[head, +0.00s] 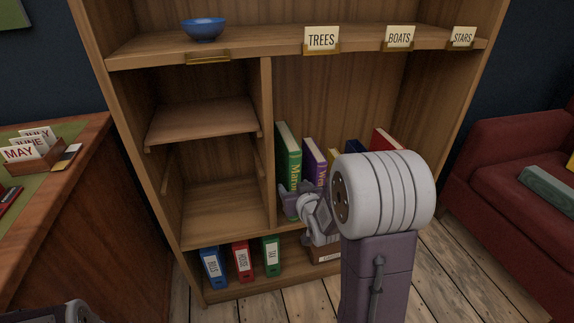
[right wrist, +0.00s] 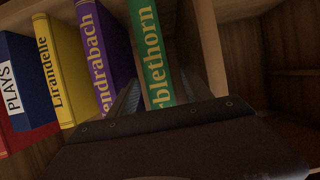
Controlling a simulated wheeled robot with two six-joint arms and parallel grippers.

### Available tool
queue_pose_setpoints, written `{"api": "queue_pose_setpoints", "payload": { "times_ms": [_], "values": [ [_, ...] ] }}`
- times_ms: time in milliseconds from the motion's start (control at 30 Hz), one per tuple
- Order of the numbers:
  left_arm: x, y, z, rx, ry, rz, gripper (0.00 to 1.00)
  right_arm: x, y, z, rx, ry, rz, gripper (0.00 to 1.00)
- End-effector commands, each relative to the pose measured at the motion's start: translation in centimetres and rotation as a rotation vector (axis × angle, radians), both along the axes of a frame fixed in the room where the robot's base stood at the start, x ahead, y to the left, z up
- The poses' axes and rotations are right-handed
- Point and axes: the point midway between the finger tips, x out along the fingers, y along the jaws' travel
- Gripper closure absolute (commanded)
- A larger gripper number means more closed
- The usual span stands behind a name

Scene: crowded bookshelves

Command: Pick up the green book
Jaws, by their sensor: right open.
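The green book (head: 288,152) stands upright at the left end of a row of books on the middle right shelf, beside the shelf's divider. In the right wrist view the green book (right wrist: 153,50) shows its spine with part of a title, "blethorn". My right gripper (head: 291,204) is open at the lower part of this spine. In the right wrist view its dark fingers (right wrist: 165,95) appear on either side of the green book, one near the purple book. I cannot tell whether they touch it. My left gripper is not in view; only a part of my left arm shows.
A purple book (head: 314,160) stands right next to the green one, then yellow (right wrist: 63,70), blue (right wrist: 27,85) and red books. The wooden divider (head: 267,140) is close on the left. Blue, red and green binders (head: 271,256) stand on the bottom shelf.

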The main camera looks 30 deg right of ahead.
Motion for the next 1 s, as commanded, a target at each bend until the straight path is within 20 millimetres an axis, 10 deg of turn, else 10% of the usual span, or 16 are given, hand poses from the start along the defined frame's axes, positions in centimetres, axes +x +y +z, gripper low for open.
{"api": "queue_pose_setpoints", "payload": {
  "times_ms": [700,900,1000],
  "values": [
    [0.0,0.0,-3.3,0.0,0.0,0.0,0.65,4.8,-1.3,-2.1,0.0,-0.001,0.0,0.42],
    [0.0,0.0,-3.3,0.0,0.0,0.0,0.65,4.7,-1.3,-2.1,0.0,-0.001,0.0,0.97],
    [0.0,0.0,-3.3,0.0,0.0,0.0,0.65,4.7,-1.3,-2.1,0.0,-0.001,0.0,1.0]
  ]
}}
